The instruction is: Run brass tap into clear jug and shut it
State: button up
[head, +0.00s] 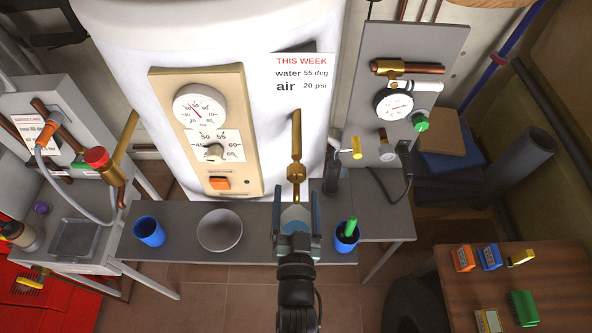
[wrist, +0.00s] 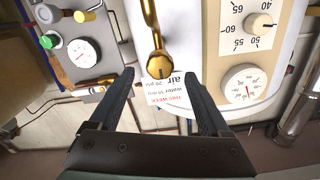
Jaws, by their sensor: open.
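The brass tap (head: 296,160) stands out from the white boiler, its spout end above the grey bench. It also shows in the wrist view (wrist: 158,64), its round end just ahead of and between the fingertips. My gripper (head: 296,208) is open, its two fingers apart, just below the tap in the head view. In the wrist view my gripper (wrist: 161,76) holds nothing. A pale, clear-looking vessel (head: 295,214), probably the clear jug, shows between the fingers in the head view, partly hidden by my gripper. I cannot tell whether the tap is running.
On the grey bench (head: 185,245) stand a blue cup (head: 149,232), a grey bowl (head: 220,230) and a second blue cup (head: 346,240) with a green-handled item, close right of my gripper. A dark bottle (head: 331,178) stands behind. A wooden table (head: 560,285) is at right.

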aim_at(297, 180)
jog(key=shift+w+p, duration=0.3)
jog(key=shift+w, duration=2.7)
